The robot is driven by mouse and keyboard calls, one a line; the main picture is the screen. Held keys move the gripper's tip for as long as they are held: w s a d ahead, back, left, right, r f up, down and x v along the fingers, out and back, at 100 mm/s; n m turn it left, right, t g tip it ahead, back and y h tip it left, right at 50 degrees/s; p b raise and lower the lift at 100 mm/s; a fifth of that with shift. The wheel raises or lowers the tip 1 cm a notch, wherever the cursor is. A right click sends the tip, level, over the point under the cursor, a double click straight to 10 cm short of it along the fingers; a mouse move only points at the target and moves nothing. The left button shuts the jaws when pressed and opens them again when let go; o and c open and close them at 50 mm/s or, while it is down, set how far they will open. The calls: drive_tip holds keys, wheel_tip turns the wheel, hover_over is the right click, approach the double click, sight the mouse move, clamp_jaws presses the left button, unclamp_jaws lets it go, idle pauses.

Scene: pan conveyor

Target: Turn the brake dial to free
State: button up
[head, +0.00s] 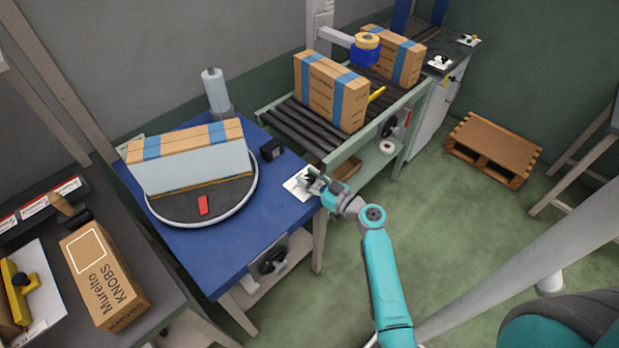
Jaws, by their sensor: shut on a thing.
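My gripper (312,180) is at the right corner of the blue table, low over a small white plate (295,188). It is shut on a small dark knob there, which appears to be the brake dial. The gripper hides most of the dial, so I cannot read which way it points or any marks on the plate. A turntable (239,203) with a white rim stands on the same blue table and bears a carton (188,142) with blue bands and a pale front.
A black box (272,149) and a paper roll (214,88) stand on the blue table. A black rotary knob (270,260) is on the table's front. The roller conveyor (290,122) with cartons adjoins behind. A pallet (493,148) lies on open floor at right.

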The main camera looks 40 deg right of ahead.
drive_tip(key=shift+n+g+y, duration=0.3)
drive_tip(key=shift+n+y, duration=0.8)
drive_tip(key=shift+y, duration=0.9)
drive_tip(key=o, duration=1.1)
drive_tip(key=shift+s, duration=0.1)
drive_tip(key=v, duration=1.2)
drive_tip(key=shift+r, duration=0.15)
